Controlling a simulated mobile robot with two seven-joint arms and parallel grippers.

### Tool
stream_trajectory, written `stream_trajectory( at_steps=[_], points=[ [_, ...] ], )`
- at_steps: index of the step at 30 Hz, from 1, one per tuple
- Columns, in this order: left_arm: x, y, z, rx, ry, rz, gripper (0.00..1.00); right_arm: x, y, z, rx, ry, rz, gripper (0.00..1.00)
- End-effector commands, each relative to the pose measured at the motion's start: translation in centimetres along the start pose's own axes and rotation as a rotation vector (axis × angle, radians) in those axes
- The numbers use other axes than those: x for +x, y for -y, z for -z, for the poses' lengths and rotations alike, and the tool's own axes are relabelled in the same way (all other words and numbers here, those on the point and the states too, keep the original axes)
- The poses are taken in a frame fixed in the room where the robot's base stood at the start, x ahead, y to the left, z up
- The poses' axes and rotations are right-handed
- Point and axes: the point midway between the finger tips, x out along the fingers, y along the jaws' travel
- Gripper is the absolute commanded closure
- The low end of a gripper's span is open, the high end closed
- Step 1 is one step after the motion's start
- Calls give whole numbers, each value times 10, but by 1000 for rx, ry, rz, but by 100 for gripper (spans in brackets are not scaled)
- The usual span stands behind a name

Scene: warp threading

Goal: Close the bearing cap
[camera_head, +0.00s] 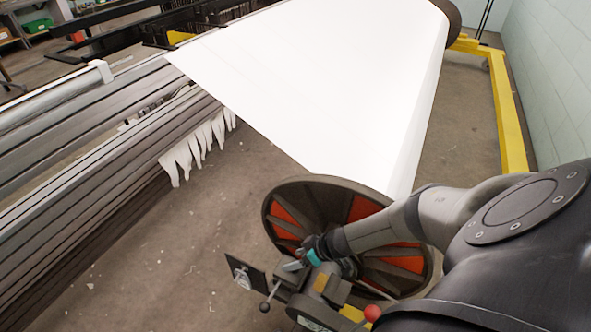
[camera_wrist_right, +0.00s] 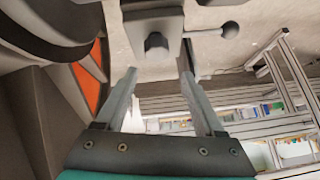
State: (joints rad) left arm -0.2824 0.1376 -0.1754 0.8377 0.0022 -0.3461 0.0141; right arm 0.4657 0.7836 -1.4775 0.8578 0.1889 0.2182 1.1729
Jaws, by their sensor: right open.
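The bearing stand, with what seems to be the bearing cap (camera_head: 325,287), is at the lower middle of the head view, in front of the roll's flange. My right gripper (camera_head: 291,266) is just beside it, reaching in from the right. In the right wrist view, a grey block with a bolt head (camera_wrist_right: 155,42), likely part of the cap, lies ahead of my right gripper (camera_wrist_right: 158,75). The fingers are apart, with nothing gripped between them. Whether the cap is open or shut is not clear, as the gripper and arm hide part of it. My left gripper is not seen.
A lever with a black ball knob (camera_head: 265,307) and one with a red knob (camera_head: 372,313) stick out at the stand. The red-and-black flange (camera_head: 282,213) is close behind the gripper. White sheet (camera_head: 330,80) runs to the roll. Bare floor (camera_head: 170,245) lies left.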

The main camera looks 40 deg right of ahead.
Motion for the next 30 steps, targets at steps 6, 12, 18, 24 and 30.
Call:
stream_trajectory(
  at_steps=[6,12,18,24,30],
  points=[
    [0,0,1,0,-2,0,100,-1,-1,-1,0,1,-1,30],
    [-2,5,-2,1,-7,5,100,-9,0,0,1,2,-1,30],
    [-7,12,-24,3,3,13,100,-27,0,0,1,2,-1,30],
    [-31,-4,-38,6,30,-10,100,-65,0,1,2,4,-1,30],
    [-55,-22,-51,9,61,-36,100,-106,0,1,2,4,-2,30]
  ],
)
